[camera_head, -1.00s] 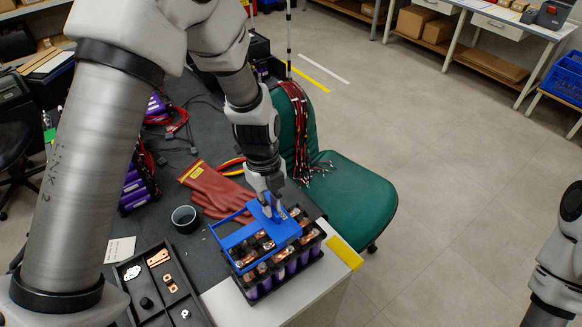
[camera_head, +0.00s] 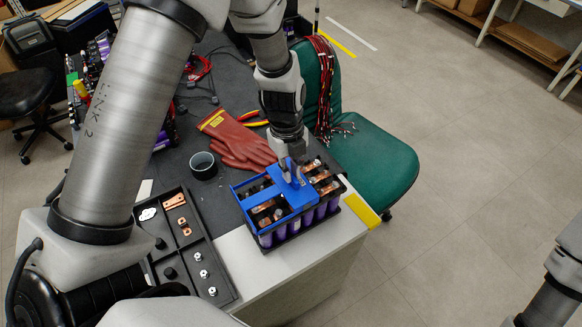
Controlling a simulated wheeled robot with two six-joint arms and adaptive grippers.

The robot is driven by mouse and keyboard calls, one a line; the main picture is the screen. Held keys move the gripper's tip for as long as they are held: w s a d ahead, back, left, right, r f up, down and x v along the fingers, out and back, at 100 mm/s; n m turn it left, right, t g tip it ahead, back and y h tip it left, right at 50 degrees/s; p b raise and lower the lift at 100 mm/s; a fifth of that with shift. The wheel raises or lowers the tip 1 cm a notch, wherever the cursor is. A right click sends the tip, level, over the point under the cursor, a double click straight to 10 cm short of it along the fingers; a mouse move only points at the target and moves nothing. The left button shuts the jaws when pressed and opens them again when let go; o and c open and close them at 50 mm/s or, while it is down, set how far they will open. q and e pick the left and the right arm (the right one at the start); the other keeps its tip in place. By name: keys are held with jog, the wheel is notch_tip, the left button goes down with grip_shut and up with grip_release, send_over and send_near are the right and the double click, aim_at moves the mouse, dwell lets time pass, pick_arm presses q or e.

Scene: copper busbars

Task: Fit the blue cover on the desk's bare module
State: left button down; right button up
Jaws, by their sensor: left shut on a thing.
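The blue cover (camera_head: 291,192) is an open frame with a solid middle band and an upright grip tab. My left gripper (camera_head: 291,175) is shut on that tab, pointing down. The cover lies over the module (camera_head: 292,234), a black tray of purple cells with copper busbars on top, at the desk's front right corner. The busbars show through the cover's openings. My right gripper is out of view; only part of the right arm shows at lower right.
A black parts tray (camera_head: 218,268) with copper pieces and small fittings lies left of the module. A dark cup (camera_head: 203,166) and red gloves (camera_head: 236,140) lie behind. A green chair (camera_head: 372,165) stands against the desk's right side. Yellow tape (camera_head: 361,210) marks the desk corner.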

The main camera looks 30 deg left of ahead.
pick_arm(q)
jog(key=shift+w+f, duration=0.2)
jog(key=shift+w, duration=0.45)
jog(key=shift+s, duration=0.1)
jog(key=shift+s+r, duration=0.1)
jog(key=shift+s, duration=0.05)
jog(key=shift+s, duration=0.1)
jog(key=shift+b, duration=0.35)
dwell(0.3)
jog(key=shift+f+b, duration=0.6)
jog(key=shift+f, duration=0.05)
jog(key=shift+f, duration=0.1)
jog(key=shift+f+b, duration=0.4)
jog(key=shift+b, duration=0.1)
